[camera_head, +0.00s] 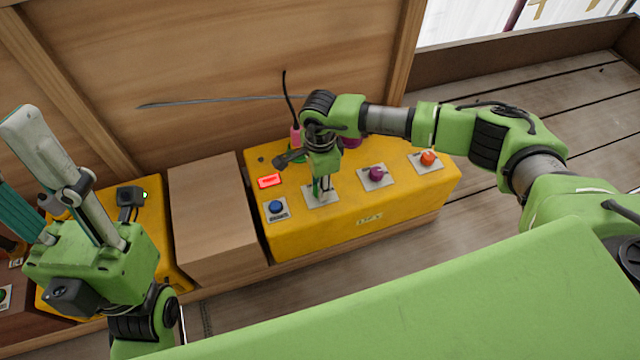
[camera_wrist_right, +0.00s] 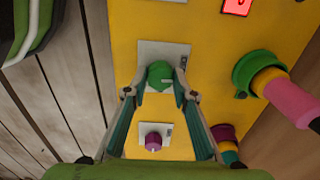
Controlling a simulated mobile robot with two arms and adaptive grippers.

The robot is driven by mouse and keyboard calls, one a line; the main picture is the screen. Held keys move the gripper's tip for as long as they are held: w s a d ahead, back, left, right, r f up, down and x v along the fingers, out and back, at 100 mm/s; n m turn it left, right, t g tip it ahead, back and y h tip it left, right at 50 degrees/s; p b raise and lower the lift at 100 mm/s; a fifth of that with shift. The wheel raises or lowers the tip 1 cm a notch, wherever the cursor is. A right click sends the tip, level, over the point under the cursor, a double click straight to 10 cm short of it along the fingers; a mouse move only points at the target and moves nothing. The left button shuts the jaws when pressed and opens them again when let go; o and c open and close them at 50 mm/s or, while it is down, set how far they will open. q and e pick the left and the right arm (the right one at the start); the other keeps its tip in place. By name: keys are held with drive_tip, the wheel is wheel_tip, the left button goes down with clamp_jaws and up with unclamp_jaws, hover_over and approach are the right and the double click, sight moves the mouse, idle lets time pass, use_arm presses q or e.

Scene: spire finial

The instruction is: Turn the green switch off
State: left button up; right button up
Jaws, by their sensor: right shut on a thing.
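The green switch (camera_wrist_right: 160,75) is a round knob on a pale square plate (camera_wrist_right: 178,52) on the yellow control box (camera_head: 300,243). My right gripper (camera_wrist_right: 161,82) is shut on the knob, with a finger on each side of it in the right wrist view. In the head view my right gripper (camera_head: 321,188) points down at the plate and hides most of the knob. My left gripper (camera_head: 14,142) is raised at the left of the head view, fingers spread and empty, away from the box.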

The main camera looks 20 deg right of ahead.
drive_tip(key=o, duration=1.1)
wheel_tip(320, 180, up, 12)
idle(0.5)
